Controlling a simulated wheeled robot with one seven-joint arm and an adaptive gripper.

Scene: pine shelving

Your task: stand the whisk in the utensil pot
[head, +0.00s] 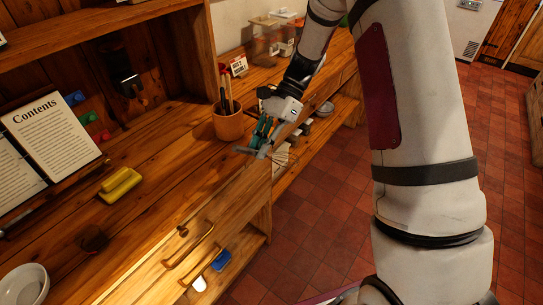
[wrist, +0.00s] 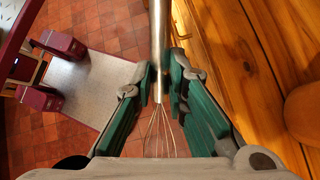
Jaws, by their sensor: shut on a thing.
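The whisk has a metal handle and thin wire loops. In the wrist view its handle (wrist: 158,35) runs up between my gripper's green-padded fingers (wrist: 161,78), and its wires (wrist: 158,132) spread toward the palm. My gripper (head: 262,139) is shut on the whisk just off the counter's front edge in the head view. The wire loops (head: 284,158) show to the right below the fingers there. The utensil pot (head: 229,124) is a brown round pot standing upright on the counter, left of my gripper and apart from it. Several utensils (head: 226,92) stand in it.
The wooden counter (head: 165,165) holds a yellow block-like item (head: 119,185), an open book (head: 50,135) and a white bowl (head: 24,285). A small sign (head: 238,66) and clear containers (head: 265,38) stand behind the pot. Open tiled floor (head: 325,205) lies to the right.

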